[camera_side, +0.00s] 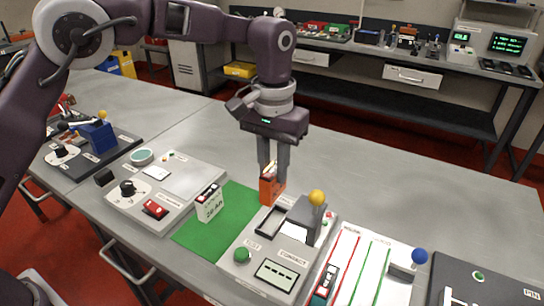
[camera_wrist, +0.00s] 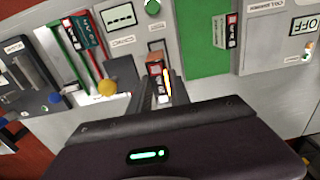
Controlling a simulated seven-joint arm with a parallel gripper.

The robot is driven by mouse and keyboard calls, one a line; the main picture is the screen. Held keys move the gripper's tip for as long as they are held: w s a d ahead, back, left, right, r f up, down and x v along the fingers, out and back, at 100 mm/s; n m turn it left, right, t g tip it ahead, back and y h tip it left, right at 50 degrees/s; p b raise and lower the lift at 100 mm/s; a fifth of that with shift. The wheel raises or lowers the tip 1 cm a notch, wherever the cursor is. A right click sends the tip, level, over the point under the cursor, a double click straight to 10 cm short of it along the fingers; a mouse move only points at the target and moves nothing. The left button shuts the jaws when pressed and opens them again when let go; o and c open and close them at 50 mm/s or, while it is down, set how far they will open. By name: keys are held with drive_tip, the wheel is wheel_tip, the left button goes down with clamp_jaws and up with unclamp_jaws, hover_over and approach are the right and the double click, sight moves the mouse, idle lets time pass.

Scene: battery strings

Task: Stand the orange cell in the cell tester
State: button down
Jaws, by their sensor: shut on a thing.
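The orange cell (camera_side: 271,190) is upright between the fingers of my gripper (camera_side: 273,176), which is shut on it. In the side view it is at the back edge of the cell tester (camera_side: 232,262), behind the open dark slot (camera_side: 270,222). I cannot tell whether its bottom touches anything. The tester has a green button, a small display and a lever with a yellow knob (camera_side: 316,197). In the wrist view the cell (camera_wrist: 155,68) shows between the fingertips (camera_wrist: 160,84), beside the tester (camera_wrist: 125,45); the fingers hide part of it.
A wiring board (camera_side: 375,285) with a cell (camera_side: 325,283) and a blue-knobbed lever is to the right. A panel with dial (camera_side: 128,187) is at left.

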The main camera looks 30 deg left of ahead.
sight(273, 199)
drive_tip(key=shift+f, duration=4.25)
drive_tip(key=shift+f, duration=0.2)
drive_tip(key=c, duration=1.1)
unclamp_jaws()
wheel_tip(273, 199, up, 7)
drive_tip(key=shift+r, duration=0.1)
